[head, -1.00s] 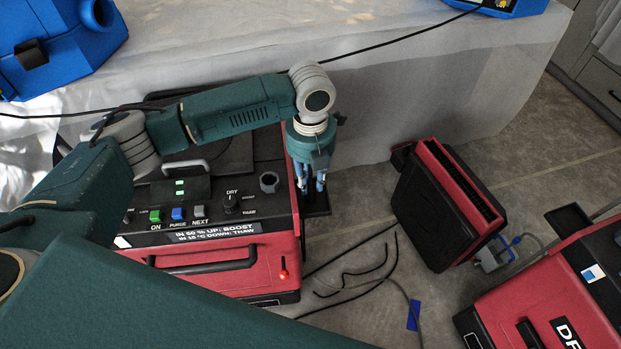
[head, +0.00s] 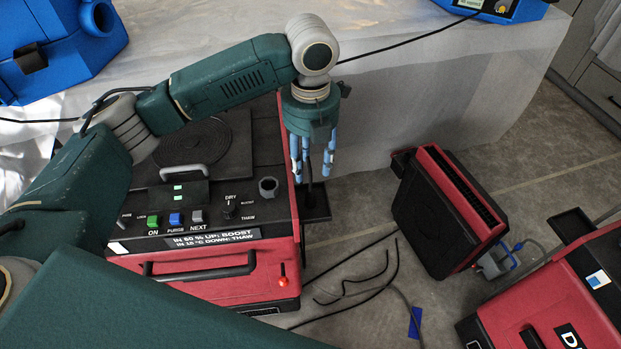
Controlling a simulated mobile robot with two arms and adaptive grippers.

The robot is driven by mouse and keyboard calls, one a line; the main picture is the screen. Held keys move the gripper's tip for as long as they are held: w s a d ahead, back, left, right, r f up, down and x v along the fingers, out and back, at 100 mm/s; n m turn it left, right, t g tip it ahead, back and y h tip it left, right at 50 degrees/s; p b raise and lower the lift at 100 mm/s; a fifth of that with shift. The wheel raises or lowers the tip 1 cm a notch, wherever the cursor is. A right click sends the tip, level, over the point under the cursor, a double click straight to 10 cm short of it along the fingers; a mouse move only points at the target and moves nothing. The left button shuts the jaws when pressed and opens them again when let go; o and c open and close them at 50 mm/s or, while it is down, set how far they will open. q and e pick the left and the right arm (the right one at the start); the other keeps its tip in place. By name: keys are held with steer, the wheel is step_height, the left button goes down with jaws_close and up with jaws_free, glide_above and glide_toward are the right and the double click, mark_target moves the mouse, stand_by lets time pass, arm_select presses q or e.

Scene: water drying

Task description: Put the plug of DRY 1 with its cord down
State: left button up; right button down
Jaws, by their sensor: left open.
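A red and black machine (head: 215,285) with a DRY/THAW dial stands below the cloth-covered table; my left arm crosses over it. A small black shelf (head: 318,212) sticks out from its right side. My left gripper (head: 313,170) points down above this shelf, its blue fingers spread open. A dark upright piece (head: 312,187), perhaps the plug, shows at the shelf below and between the fingers; I cannot tell its exact shape. A black cord (head: 385,278) lies in loops on the floor to the right. My right gripper is not in view.
A red and black finned unit (head: 450,205) stands on the floor to the right. Another red machine (head: 560,300), its label cut off, is at the lower right. Blue machines (head: 65,50) stand on the white-covered table (head: 230,25). A blue tag (head: 414,322) lies on the floor.

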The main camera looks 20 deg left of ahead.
arm_select(q)
step_height(320, 180, up, 4)
steer(key=shift+f, duration=0.1)
stand_by(0.4)
